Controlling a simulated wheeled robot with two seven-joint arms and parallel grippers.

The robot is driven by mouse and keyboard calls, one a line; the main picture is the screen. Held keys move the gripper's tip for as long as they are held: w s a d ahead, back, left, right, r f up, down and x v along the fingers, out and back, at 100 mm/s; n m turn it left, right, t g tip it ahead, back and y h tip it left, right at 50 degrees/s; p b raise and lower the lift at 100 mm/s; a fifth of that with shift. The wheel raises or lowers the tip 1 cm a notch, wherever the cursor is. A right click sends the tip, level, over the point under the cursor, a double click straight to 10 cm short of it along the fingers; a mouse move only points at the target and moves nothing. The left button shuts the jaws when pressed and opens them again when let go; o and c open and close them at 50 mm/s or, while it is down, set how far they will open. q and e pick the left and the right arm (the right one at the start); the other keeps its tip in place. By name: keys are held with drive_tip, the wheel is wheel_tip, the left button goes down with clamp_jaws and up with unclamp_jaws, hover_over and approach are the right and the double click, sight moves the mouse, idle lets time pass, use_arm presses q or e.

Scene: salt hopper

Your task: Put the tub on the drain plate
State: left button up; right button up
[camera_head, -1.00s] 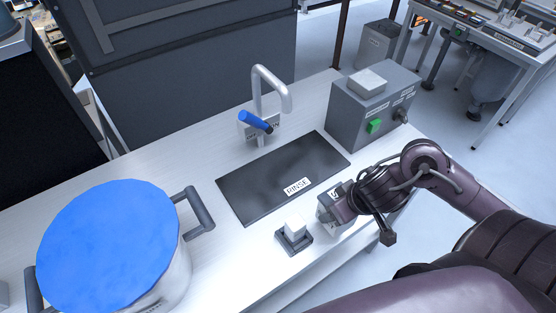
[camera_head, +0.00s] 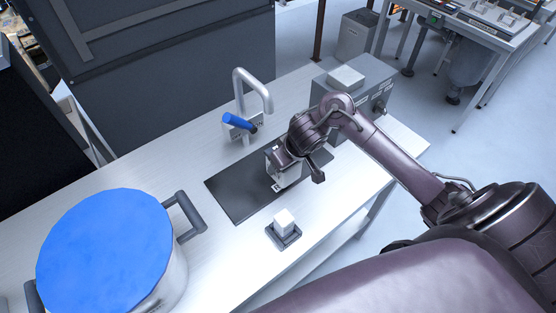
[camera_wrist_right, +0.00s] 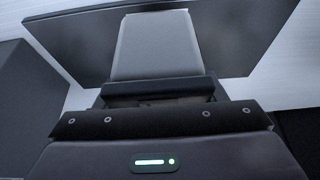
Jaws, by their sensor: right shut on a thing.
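A pale grey, box-like tub (camera_head: 286,178) is in my right gripper (camera_head: 277,158). It is above the dark rectangular plate (camera_head: 232,194), which I take for the drain plate. In the right wrist view, the tub's flat grey face (camera_wrist_right: 155,46) stands out from between the jaws (camera_wrist_right: 157,90), with the dark plate (camera_wrist_right: 235,38) behind it. I cannot tell whether the tub touches the plate. My right gripper and arm hide part of the plate and its label. My left gripper is not in view.
A faucet (camera_head: 262,88) with a blue handle (camera_head: 238,122) stands behind the plate. A grey control box (camera_head: 365,88) is at the back right. A small white block (camera_head: 284,222) sits on a dark pad in front. A large blue-lidded pot (camera_head: 105,245) stands at left.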

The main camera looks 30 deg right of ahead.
drive_tip(key=shift+w+a, duration=0.15)
drive_tip(key=shift+w, duration=0.85)
drive_tip(key=shift+s+b+x, duration=0.15)
drive_tip(key=shift+x, duration=0.75)
drive_tip(key=shift+s+b+x, duration=0.1)
drive_tip(key=shift+b+x, duration=0.05)
drive_tip(key=shift+x, duration=0.7)
drive_tip(key=shift+f, duration=0.2)
drive_tip(key=o, duration=1.2)
drive_tip(key=shift+f, duration=0.1)
drive_tip(key=shift+r, duration=0.2)
drive_tip(key=p+v, duration=0.4)
drive_tip(key=v, duration=0.7)
drive_tip(key=shift+s+r, duration=0.3)
drive_tip(key=shift+r, duration=0.15)
